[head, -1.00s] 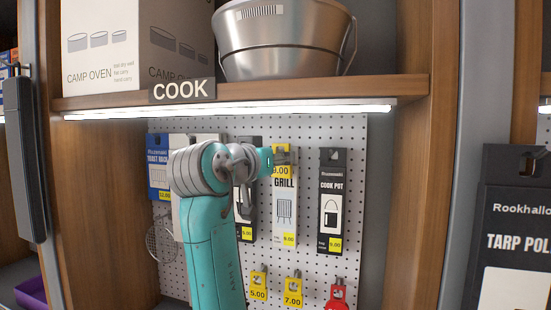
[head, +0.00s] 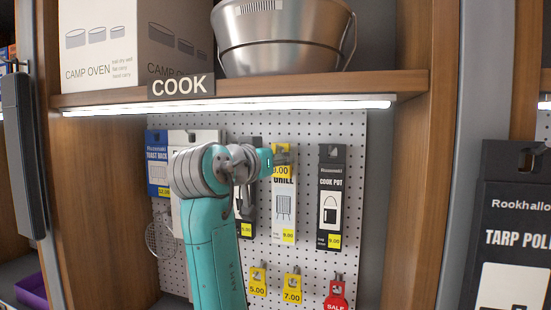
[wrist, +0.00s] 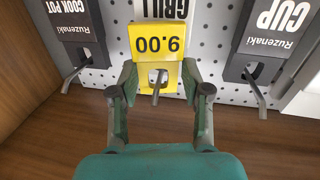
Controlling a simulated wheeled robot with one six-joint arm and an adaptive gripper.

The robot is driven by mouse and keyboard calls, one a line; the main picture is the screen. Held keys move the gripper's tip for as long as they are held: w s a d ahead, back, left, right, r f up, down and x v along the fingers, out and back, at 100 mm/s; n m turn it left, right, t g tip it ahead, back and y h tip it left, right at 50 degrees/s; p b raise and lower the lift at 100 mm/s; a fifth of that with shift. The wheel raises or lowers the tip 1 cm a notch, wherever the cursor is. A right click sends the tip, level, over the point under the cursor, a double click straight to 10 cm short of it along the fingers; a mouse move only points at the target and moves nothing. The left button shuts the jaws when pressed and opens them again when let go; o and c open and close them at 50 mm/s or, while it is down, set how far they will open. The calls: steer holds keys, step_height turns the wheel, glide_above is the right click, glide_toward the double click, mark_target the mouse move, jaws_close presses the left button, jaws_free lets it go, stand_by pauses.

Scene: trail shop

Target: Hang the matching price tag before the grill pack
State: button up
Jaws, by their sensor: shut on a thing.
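The grill pack (head: 284,215) is a white card that hangs on the pegboard, with a yellow 9.00 label at its foot. The yellow 9.00 price tag (head: 281,168) is in front of its top and covers part of the GRILL lettering. My gripper (head: 279,158) is shut on the tag's sides. In the wrist view, which is upside down, the tag (wrist: 157,43) sits between the fingers of my gripper (wrist: 158,78). The end of a metal peg (wrist: 157,86) shows at the tag's hole and appears to pass through it. My arm hides packs to the left.
A black cook pot pack (head: 331,195) hangs to the right. A cup pack (wrist: 270,30) hangs on the other side, its peg sticking out. Lower hang a 5.00 tag (head: 258,281), a 7.00 tag (head: 292,287) and a red SALE tag (head: 336,294). A wooden shelf (head: 300,88) is overhead.

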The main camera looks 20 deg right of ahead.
steer(key=o, duration=1)
steer(key=shift+c, duration=0.2)
